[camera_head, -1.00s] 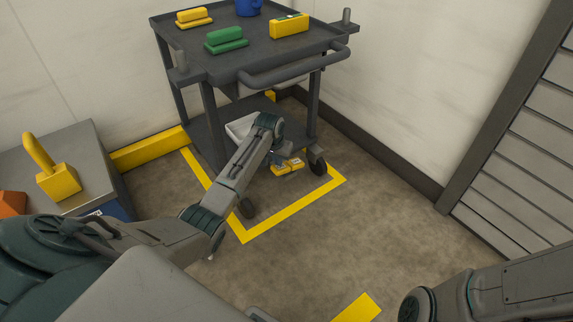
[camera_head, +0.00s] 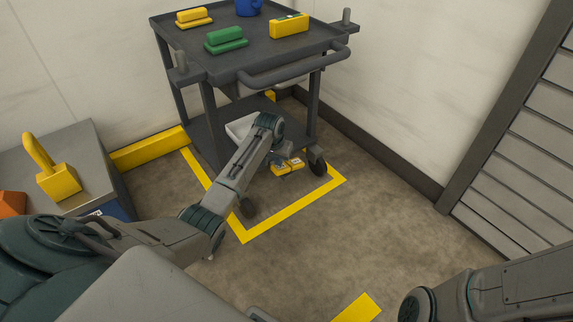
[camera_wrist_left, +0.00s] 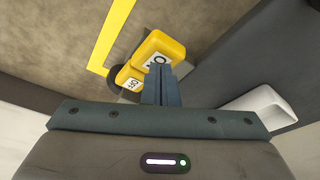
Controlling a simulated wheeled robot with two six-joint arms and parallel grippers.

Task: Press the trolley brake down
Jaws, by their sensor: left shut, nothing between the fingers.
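The dark grey trolley (camera_head: 262,70) stands in the corner. Its yellow brake pedal (camera_head: 288,168) is low at the near side, beside a wheel. In the left wrist view the brake (camera_wrist_left: 165,46) shows two yellow parts with white labels; the lettering is partly covered. My left gripper (camera_wrist_left: 158,70) is shut and empty. Its fingertips overlap the label edge of the larger yellow part; I cannot tell whether they touch it. In the head view my left arm reaches down to the trolley's lower front, and its wrist hides part of the lower shelf. My right gripper is outside the views.
Yellow tape (camera_head: 290,213) marks the floor around the trolley. Yellow and green blocks and a blue item (camera_head: 249,7) sit on its top. A grey cabinet (camera_head: 88,147) with a yellow handled weight (camera_head: 58,182) stands left. The floor right of the trolley is clear.

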